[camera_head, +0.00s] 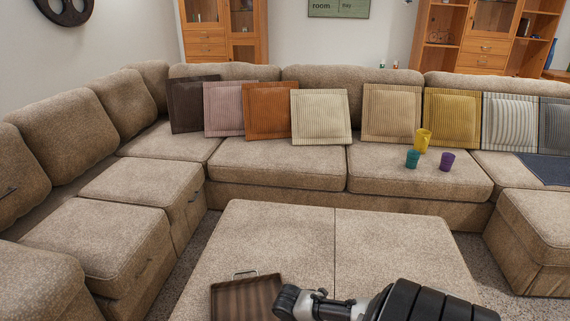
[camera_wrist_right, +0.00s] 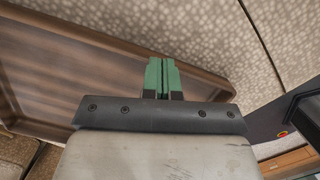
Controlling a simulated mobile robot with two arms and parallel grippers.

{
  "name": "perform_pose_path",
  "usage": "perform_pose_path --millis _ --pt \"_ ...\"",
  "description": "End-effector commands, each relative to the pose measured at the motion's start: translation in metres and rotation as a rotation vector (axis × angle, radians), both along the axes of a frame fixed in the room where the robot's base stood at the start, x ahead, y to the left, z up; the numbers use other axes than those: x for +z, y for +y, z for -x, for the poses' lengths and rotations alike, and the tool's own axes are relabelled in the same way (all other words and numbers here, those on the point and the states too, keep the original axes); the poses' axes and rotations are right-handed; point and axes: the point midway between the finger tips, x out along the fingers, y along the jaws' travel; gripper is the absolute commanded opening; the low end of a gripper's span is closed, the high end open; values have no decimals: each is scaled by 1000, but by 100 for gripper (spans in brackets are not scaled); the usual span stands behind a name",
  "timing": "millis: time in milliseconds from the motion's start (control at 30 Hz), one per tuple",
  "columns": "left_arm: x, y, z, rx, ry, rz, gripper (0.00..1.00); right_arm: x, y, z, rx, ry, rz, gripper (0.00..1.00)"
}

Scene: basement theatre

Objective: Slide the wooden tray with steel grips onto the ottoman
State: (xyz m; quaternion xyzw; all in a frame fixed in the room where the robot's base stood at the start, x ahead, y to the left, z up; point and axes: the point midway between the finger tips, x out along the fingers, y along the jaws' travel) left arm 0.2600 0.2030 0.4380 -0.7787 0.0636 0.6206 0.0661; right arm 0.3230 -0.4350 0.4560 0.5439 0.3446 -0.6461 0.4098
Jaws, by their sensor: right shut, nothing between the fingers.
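The wooden tray (camera_head: 243,301) is at the bottom of the head view, dark brown and striped, cut off by the lower edge. A steel grip (camera_head: 245,273) stands on its far side. The tray overlaps the top of the beige ottoman (camera_head: 300,240); its near end and support are out of view. In the right wrist view the tray (camera_wrist_right: 75,70) fills the left, beside pale ottoman fabric (camera_wrist_right: 210,25). My right gripper (camera_wrist_right: 163,75) has green fingers pressed together and empty, by the tray's rim; contact is unclear. My left gripper is out of view.
A sectional sofa (camera_head: 270,163) wraps around the ottoman, with several cushions along its back. A yellow cup (camera_head: 422,140), a teal cup (camera_head: 412,159) and a purple cup (camera_head: 446,161) stand on a seat. The far part of the ottoman top is clear.

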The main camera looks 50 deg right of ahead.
Motion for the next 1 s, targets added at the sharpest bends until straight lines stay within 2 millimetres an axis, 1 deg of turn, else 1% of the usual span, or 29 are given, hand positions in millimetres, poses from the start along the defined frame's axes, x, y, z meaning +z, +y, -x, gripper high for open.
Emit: perform_pose_path --millis 67,200,500,567,700,800,1000 --pt "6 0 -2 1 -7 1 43 -5 1 0 1 -1 -2 0" --pt "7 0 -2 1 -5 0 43 -11 1 0 0 0 -1 0" --pt "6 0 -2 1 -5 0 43 -14 3 1 0 3 -4 0" --pt "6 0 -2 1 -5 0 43 -14 6 0 0 3 -6 0" --pt "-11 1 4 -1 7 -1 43 -14 27 -9 1 2 -12 0" --pt "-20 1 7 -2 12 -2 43 -14 38 -14 1 2 -12 0" --pt "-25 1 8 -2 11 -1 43 -16 41 -14 2 4 -12 0"
